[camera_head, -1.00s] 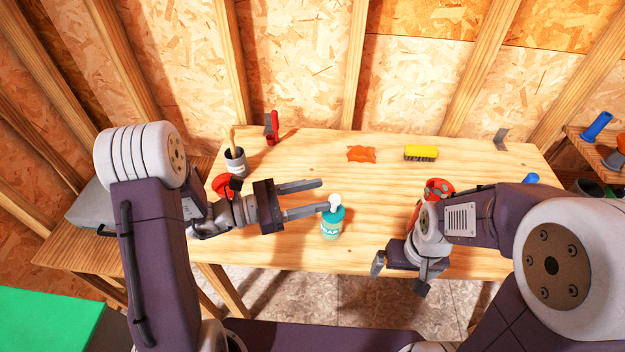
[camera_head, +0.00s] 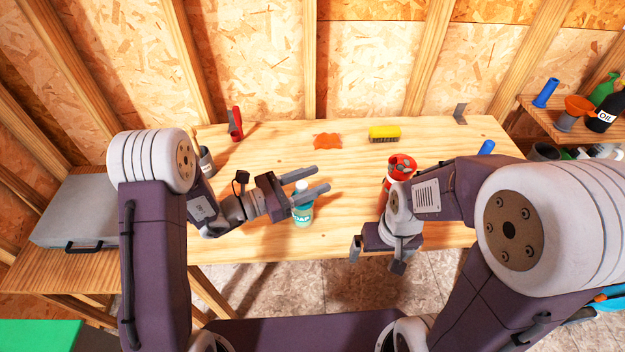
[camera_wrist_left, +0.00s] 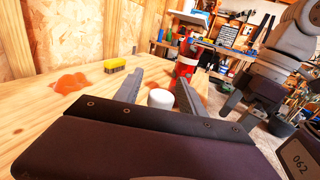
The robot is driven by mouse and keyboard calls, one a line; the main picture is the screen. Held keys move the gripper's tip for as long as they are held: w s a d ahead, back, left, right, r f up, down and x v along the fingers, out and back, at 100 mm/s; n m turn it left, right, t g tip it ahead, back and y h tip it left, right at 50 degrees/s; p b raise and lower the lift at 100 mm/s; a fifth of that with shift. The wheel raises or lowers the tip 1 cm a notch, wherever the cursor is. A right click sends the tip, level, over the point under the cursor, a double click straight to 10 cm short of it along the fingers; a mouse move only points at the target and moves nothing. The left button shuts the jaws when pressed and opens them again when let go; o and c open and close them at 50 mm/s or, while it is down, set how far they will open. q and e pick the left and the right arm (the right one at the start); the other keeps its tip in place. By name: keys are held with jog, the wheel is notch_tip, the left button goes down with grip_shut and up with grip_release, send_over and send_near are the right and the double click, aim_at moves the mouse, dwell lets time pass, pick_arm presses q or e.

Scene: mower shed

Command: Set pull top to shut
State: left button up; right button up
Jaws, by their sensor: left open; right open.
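A teal soap bottle (camera_head: 302,214) with a white pull top (camera_head: 302,185) stands upright near the front edge of the wooden workbench (camera_head: 350,190). My left gripper (camera_head: 322,180) is open, its two fingers reaching to the right on either side of the white top. In the left wrist view the white top (camera_wrist_left: 161,98) shows between the two open fingers (camera_wrist_left: 158,80), with no clear contact. The bottle's body is hidden there by the gripper. My right gripper (camera_head: 377,258) is open and empty, in front of the bench's front edge.
A red bottle (camera_head: 400,166) stands behind my right wrist. An orange rag (camera_head: 327,141), a yellow brush (camera_head: 384,132) and a red tool (camera_head: 236,124) lie toward the back. A grey cup (camera_head: 206,160) is at left.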

pick_arm(q)
grip_shut()
dwell(1.4)
